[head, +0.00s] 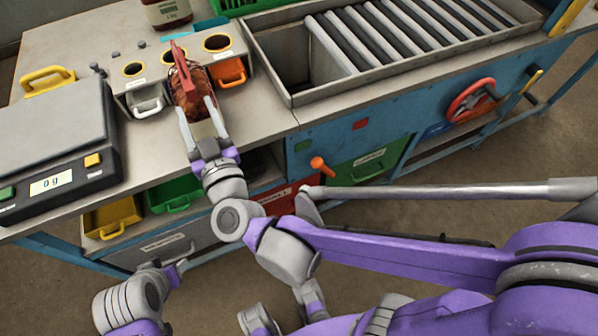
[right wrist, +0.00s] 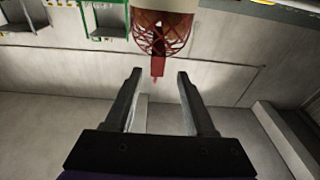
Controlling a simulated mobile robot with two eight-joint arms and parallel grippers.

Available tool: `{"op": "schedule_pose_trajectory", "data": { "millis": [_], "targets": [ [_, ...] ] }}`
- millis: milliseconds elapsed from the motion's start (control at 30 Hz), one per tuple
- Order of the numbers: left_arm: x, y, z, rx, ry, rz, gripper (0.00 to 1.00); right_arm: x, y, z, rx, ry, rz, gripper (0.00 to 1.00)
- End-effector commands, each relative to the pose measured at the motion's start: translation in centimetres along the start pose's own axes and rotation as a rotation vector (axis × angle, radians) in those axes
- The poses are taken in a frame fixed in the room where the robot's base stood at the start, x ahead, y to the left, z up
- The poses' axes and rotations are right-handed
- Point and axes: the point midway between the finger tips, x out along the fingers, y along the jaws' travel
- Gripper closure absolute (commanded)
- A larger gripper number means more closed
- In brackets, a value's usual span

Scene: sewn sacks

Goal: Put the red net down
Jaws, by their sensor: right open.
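The red net (head: 192,92) is a mesh sack with brownish contents and a red strip at its top. In the head view it is at the bench's front part, beside the box with round holes. In the right wrist view the red net (right wrist: 155,38) shows a pale band and a red tail. My right gripper (head: 197,106) is open, its fingers pointing at the net. In the right wrist view the tail hangs near the gap between its fingertips (right wrist: 159,74). I cannot tell whether the net rests on the bench. My left arm shows at bottom left; its jaws are unclear.
A scale (head: 52,140) reading 0 g stands at left. The box with round holes (head: 155,80) has small white and orange bins. A roller tray (head: 290,98) fills the right of the bench. Coloured drawers and an orange knob (head: 320,166) are below the front edge.

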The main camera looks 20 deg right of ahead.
Motion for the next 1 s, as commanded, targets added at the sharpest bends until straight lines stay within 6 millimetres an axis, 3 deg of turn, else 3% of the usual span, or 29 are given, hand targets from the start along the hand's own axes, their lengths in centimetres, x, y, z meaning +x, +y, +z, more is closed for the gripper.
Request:
{"op": "schedule_pose_trajectory", "data": {
  "millis": [167, 267, 367, 500, 600, 700, 800, 1000],
  "targets": [
    [0.0, 0.0, 0.0, 0.0, 0.0, 0.0, 0.45, -0.5, 0.3, 0.7, 0.006, -0.069, -0.166, 0.45],
    [0.0, 0.0, 0.0, 0.0, 0.0, 0.0, 0.45, -2.2, 1.0, 2.9, 0.001, -0.207, -0.285, 0.45],
    [0.0, 0.0, 0.0, 0.0, 0.0, 0.0, 0.45, -5.2, 3.0, 6.8, -0.006, -0.43, -0.349, 0.45],
    [0.0, 0.0, 0.0, 0.0, 0.0, 0.0, 0.45, -11.4, 8.1, 12.6, -0.005, -0.799, -0.294, 0.45],
    [0.0, 0.0, 0.0, 0.0, 0.0, 0.0, 0.45, -16.0, 12.0, 15.4, 0.005, -1.022, -0.185, 0.45],
    [0.0, 0.0, 0.0, 0.0, 0.0, 0.0, 0.45, -19.7, 14.9, 16.9, 0.016, -1.174, -0.075, 0.45],
    [0.0, 0.0, 0.0, 0.0, 0.0, 0.0, 0.45, -21.8, 16.4, 17.4, 0.023, -1.254, -0.005, 0.45],
    [0.0, 0.0, 0.0, 0.0, 0.0, 0.0, 0.45, -22.5, 16.9, 17.6, 0.025, -1.282, 0.019, 0.45]
  ]
}}
